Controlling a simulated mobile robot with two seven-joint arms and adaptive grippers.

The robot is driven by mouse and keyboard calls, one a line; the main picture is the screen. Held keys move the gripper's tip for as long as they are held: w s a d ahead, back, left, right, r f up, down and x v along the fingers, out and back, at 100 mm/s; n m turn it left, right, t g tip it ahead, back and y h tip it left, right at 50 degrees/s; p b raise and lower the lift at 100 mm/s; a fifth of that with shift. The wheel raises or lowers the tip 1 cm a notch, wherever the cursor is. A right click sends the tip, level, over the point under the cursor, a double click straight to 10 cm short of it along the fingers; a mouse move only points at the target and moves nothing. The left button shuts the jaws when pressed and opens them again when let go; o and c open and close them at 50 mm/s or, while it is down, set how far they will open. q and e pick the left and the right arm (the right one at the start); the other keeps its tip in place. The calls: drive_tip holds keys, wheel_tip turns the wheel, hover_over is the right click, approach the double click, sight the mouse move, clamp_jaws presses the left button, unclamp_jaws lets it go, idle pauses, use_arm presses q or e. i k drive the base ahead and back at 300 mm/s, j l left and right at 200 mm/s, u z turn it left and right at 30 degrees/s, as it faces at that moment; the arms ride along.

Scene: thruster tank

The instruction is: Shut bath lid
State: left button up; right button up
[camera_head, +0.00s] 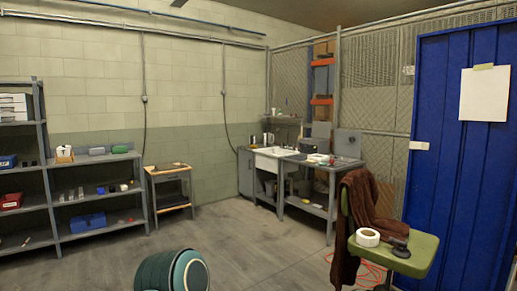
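A grey bench (325,208) stands at the back, right of a white sink (275,153). An upright grey panel (347,143) rises at the bench's right end. It looks like a raised lid, but it is too small to be sure, and the bath under it cannot be made out clearly. A small grey box (308,145) and a few dark items are on the bench to the left of the panel. Neither of my grippers is in view.
A green-seated chair (405,262) with a brown cloth, a white roll and a dark tool stands before the bench on the right. A blue door (462,150) is beyond it. Shelves (97,178) and a small wooden-topped table (168,172) line the left.

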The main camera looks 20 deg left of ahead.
sight(321, 128)
drive_tip(key=u, duration=0.3)
drive_tip(key=i+j+u, duration=0.25)
drive_tip(key=i, duration=0.15)
drive_tip(key=i+u, duration=0.35)
drive_tip(key=i, duration=5.45)
drive_tip(key=i+z, duration=0.3)
drive_tip(key=i+j+z, duration=0.25)
drive_tip(key=i, duration=0.2)
drive_tip(key=i+j+z, duration=0.1)
drive_tip(key=i+z, duration=0.2)
drive_tip(key=i, duration=0.1)
